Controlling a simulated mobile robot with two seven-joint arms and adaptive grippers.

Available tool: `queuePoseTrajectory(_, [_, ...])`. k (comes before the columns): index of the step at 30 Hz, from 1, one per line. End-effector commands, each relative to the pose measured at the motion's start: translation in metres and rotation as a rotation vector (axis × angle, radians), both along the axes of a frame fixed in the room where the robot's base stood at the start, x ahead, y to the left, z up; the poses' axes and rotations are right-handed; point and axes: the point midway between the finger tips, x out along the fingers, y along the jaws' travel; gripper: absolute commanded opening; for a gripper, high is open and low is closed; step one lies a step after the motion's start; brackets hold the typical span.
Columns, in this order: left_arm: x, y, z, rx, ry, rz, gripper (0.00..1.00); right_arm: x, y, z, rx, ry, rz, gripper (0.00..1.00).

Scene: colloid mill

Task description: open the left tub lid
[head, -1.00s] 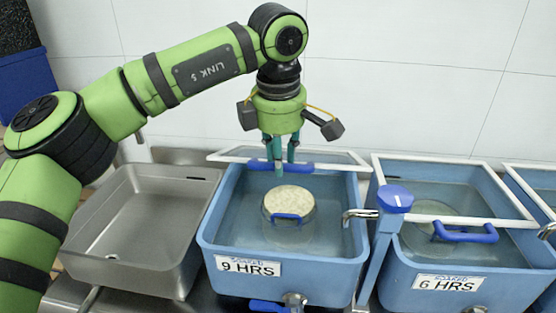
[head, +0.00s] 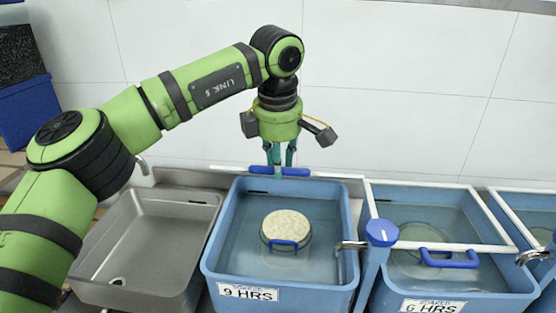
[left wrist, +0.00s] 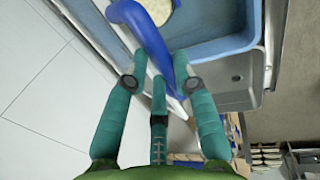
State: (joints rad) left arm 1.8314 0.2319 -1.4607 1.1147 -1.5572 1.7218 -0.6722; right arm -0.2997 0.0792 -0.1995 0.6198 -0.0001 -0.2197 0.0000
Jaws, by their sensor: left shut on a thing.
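The left tub (head: 216,245) is blue, labelled 9 HRS, and holds water. Its white-framed lid (head: 340,177) is raised at the tub's back edge and shows almost edge-on, leaving the tub's top uncovered. My left gripper (head: 279,165) is shut on the lid's blue handle (head: 296,172). In the left wrist view, the fingers of my left gripper (left wrist: 160,75) are around the blue handle (left wrist: 148,35). How firmly each finger touches is hard to tell. My right gripper is not in view.
A round pale-topped container (head: 286,229) with a blue handle sits in the left tub's water. A 6 HRS tub (head: 440,300) with its lid down stands to the right. An empty steel sink (head: 140,250) is at left. A white tiled wall (head: 400,80) is behind.

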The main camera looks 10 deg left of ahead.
Motion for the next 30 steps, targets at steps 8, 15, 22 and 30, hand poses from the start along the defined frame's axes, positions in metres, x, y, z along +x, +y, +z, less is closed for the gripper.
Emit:
queuePoseTrajectory(8, [0.003,0.002,-0.003,0.002,-0.007,0.006,0.51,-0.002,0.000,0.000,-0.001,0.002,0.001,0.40])
queuePoseTrajectory(15, [0.002,0.001,-0.001,0.001,-0.006,0.003,0.51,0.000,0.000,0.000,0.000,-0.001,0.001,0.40])
queuePoseTrajectory(22, [0.001,0.000,0.005,0.000,-0.007,0.003,0.51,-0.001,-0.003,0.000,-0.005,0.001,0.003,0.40])
queuePoseTrajectory(30, [-0.009,0.000,0.053,0.000,-0.010,0.002,0.51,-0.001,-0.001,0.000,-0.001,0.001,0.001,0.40])
